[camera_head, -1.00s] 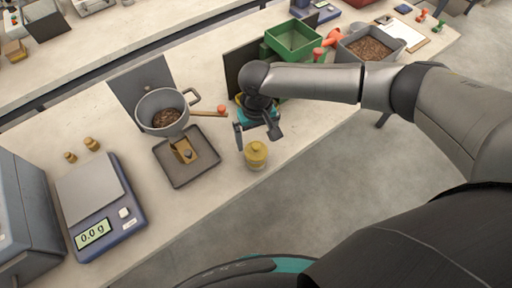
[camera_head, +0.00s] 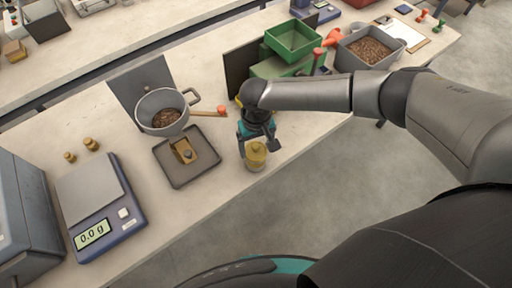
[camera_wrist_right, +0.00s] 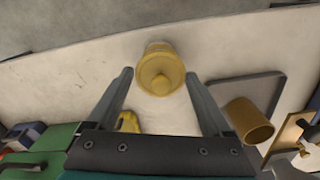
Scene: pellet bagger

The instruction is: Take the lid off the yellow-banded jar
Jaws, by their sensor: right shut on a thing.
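The yellow-banded jar (camera_head: 256,165) stands upright near the front edge of the bench. Its yellow lid (camera_head: 256,148), with a round knob on top, sits on it. In the right wrist view the lid (camera_wrist_right: 160,70) lies between my fingertips, seen from above, and hides most of the jar. My left gripper is not in view.
Left of the jar is a dark tray (camera_head: 205,165) with a brass piece on it. Behind are a grey pot (camera_head: 150,105) of pellets and a wooden handle (camera_head: 208,113). A scale (camera_head: 100,200) stands farther left, green bins (camera_head: 292,40) at the back right.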

